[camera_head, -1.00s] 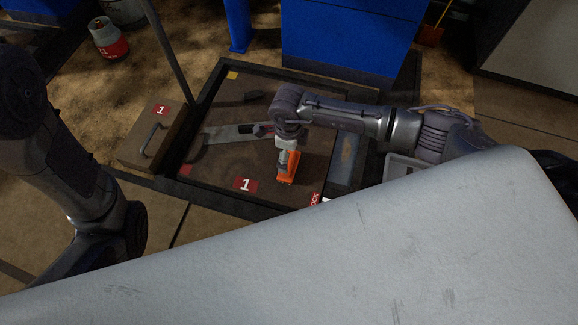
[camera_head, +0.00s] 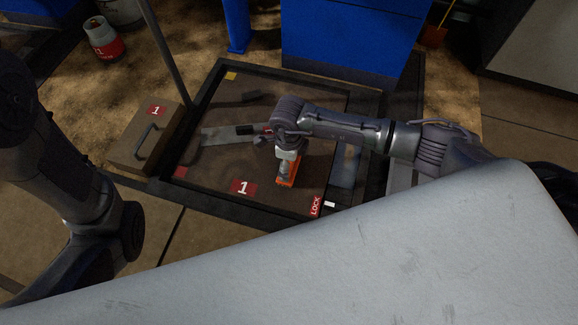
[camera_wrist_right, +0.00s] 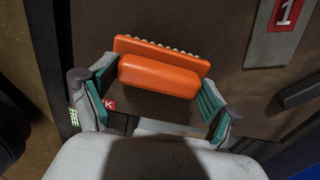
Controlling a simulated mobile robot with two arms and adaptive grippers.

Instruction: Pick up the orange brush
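The orange brush (camera_head: 286,182) lies on the brown platform (camera_head: 215,170) near its front edge, mostly hidden under my right gripper in the head view. In the right wrist view the brush (camera_wrist_right: 158,72) shows its smooth orange handle block and a row of pale bristles along the far edge. My right gripper (camera_wrist_right: 158,100) is open, with one green-padded finger on each side of the handle and narrow gaps at both ends. My left arm is at the left of the head view; its gripper is out of view.
A brown box (camera_head: 147,139) with a handle stands left of the platform. A flat grey metal piece (camera_head: 222,135) lies on the platform behind the brush. A blue cabinet (camera_head: 345,40) stands at the back. A pale grey surface (camera_head: 400,255) fills the front.

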